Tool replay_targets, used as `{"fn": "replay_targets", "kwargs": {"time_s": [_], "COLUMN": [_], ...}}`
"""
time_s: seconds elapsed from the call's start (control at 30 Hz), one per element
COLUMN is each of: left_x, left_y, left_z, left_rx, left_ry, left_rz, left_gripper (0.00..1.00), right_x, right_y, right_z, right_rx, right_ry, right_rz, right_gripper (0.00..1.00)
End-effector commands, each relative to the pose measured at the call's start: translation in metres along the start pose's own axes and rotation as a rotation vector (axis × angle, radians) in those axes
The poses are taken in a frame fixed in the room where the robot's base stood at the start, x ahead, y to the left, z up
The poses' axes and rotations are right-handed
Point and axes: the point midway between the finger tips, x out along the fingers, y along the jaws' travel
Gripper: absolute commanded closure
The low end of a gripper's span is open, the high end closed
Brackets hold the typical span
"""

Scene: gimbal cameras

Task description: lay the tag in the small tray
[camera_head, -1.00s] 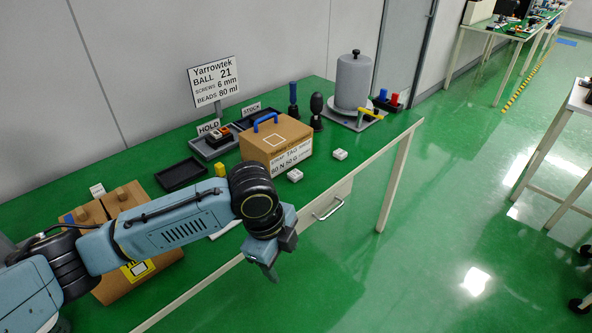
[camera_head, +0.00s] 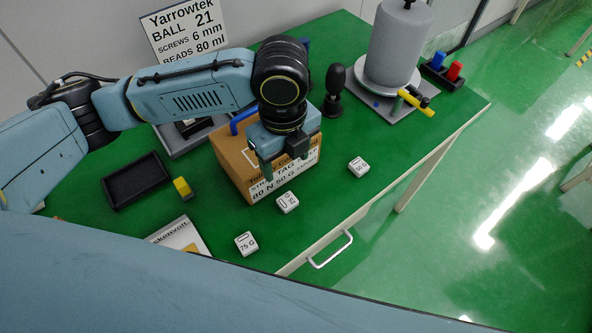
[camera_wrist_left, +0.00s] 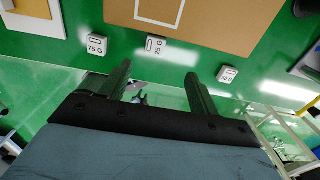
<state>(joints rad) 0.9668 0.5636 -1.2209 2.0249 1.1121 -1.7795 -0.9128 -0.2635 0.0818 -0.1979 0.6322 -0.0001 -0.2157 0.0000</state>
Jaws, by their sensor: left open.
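Three small white tags lie on the green bench: one marked 75 G (camera_head: 246,243), a middle one (camera_head: 288,203) that reads 25 G in the wrist view (camera_wrist_left: 156,45), and a right one (camera_head: 358,167) whose marking is hard to read. A shallow black tray (camera_head: 137,181), empty, lies at the left of the bench. My left gripper (camera_head: 284,166) is open and empty, above the front of the cardboard box. In the wrist view its two fingers (camera_wrist_left: 160,72) point toward the bench edge near the tags, apart from them. My right gripper is not in view.
The cardboard box (camera_head: 233,165) with a blue handle stands behind the tags. A yellow block (camera_head: 182,188) sits beside the black tray. A white card (camera_head: 180,237) lies at the front. A grey cylinder (camera_head: 398,45) and dark knob (camera_head: 334,90) stand behind. A drawer handle (camera_head: 330,250) juts out in front.

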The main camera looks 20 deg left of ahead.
Motion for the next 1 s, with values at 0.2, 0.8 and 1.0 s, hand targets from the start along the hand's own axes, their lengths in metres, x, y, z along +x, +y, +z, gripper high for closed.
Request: {"fn": "replay_targets", "kwargs": {"time_s": [0.2, 0.8, 1.0], "left_x": [0.043, 0.107, 0.131], "left_y": [0.001, 0.004, 0.004], "left_z": [0.000, 0.005, 0.005], "left_rx": [-0.003, -0.002, 0.000], "left_ry": [0.001, 0.000, -0.001], "left_rz": [0.006, 0.004, 0.002], "left_gripper": [0.38, 0.38, 0.38], "right_x": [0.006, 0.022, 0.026], "right_y": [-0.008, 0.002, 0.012], "right_z": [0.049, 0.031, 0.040], "right_rx": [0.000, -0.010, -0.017], "right_ry": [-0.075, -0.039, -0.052], "right_rz": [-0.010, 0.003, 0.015], "right_gripper": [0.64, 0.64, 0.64]}}
